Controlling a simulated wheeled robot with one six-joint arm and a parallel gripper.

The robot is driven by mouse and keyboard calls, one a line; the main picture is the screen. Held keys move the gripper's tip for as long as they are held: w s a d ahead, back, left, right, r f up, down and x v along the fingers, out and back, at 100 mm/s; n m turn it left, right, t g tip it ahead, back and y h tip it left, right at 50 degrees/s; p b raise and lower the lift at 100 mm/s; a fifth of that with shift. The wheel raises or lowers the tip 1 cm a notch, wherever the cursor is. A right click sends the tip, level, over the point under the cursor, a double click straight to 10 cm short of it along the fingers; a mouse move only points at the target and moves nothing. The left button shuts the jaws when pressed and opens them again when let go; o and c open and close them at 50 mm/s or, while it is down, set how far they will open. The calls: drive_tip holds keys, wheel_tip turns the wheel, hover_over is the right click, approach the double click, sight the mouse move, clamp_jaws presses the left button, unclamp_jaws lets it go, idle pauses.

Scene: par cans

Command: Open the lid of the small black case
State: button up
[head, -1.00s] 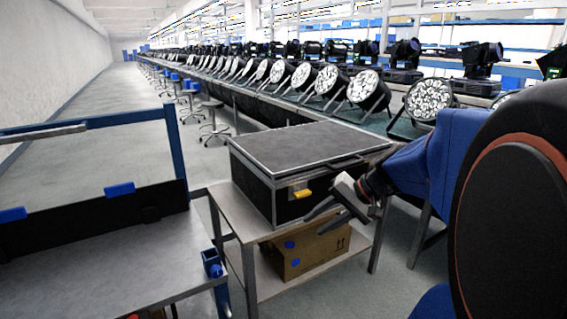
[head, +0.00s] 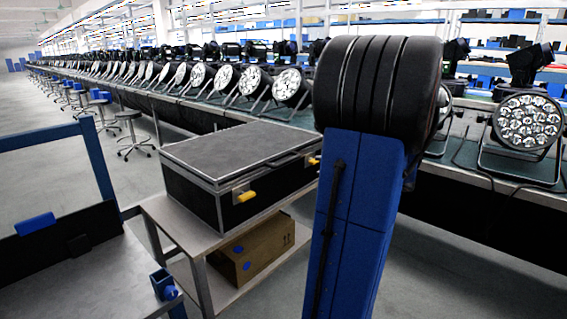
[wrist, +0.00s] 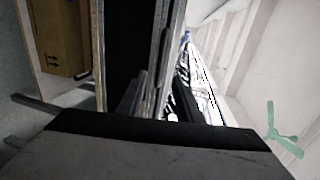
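The black case (head: 240,147) with metal edging sits on a small metal table in the head view, its lid down. Yellow latch parts show on its front, one at the left (head: 245,196) and one at the right (head: 313,161), partly beside my arm. In the wrist view the case (wrist: 125,45) appears turned on its side, close ahead, with its edging running upward. I cannot tell whether a finger touches the case. In the head view my arm hides the gripper.
The metal table (head: 180,228) has a lower shelf holding a cardboard box (head: 255,250). A blue-framed bench (head: 90,285) stands at the left. A long bench with several par lights (head: 527,121) runs behind. Stools line the aisle; open floor lies at the left.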

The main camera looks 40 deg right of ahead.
sight(290, 161)
drive_tip(key=x, duration=1.7)
drive_tip(key=shift+w+d, duration=0.1)
drive_tip(key=shift+d, duration=0.25)
clamp_jaws()
